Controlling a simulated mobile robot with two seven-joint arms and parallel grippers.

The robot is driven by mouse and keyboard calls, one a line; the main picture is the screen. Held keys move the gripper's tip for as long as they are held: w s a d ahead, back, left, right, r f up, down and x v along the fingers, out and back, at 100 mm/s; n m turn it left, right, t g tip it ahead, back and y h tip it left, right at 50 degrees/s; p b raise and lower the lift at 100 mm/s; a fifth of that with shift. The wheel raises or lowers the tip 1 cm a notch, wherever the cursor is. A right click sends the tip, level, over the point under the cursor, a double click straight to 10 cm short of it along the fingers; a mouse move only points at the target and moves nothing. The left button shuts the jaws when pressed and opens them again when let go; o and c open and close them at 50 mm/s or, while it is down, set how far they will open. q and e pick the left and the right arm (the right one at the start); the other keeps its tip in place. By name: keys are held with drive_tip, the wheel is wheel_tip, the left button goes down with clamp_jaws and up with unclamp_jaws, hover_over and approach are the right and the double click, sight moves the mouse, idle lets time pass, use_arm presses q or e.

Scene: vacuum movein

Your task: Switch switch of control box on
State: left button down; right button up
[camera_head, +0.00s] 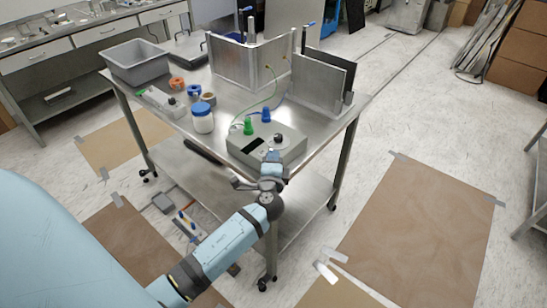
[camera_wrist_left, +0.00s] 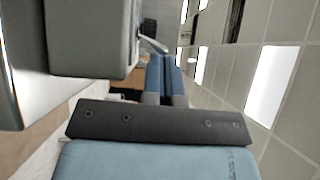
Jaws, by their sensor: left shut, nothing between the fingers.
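The grey control box (camera_head: 285,148) stands at the front edge of the metal table, with a green and a blue connector and a dark panel on top. My left gripper (camera_head: 272,157) is at the front right part of the box. In the left wrist view its blue fingers (camera_wrist_left: 162,72) are together with nothing between them. The grey box (camera_wrist_left: 90,38) fills the upper left there, and a small metallic lever, which looks like the switch (camera_wrist_left: 153,45), sticks out by the fingertips. I cannot tell whether they touch. My right gripper is not in view.
The metal table (camera_head: 232,93) also carries a grey bin (camera_head: 138,65), a white jar with a blue lid (camera_head: 202,119), orange rings and upright metal plates (camera_head: 247,62). A thin green cable runs from the box to the plates. Brown sheets (camera_head: 415,220) lie on the floor.

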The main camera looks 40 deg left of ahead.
use_arm(q)
drive_tip(key=shift+a+r+n+g+p, duration=0.1)
drive_tip(key=shift+r+n+g+p, duration=0.15)
drive_tip(key=shift+n+p, duration=0.2)
drive_tip(key=shift+a+r+n+g+h+p, duration=0.3)
drive_tip(key=shift+r+n+g+h+p, duration=0.4)
drive_tip(key=shift+p, duration=1.05)
drive_tip(key=shift+a+f+n+h+p, duration=0.15)
drive_tip(key=shift+a+n+h+p, duration=0.2)
drive_tip(key=shift+n+p, duration=0.35)
drive_tip(key=shift+g, duration=0.25)
drive_tip(key=shift+w+a+p, duration=0.1)
drive_tip(key=shift+a+p, duration=0.25)
drive_tip(key=shift+p, duration=0.4)
drive_tip(key=shift+r, duration=0.25)
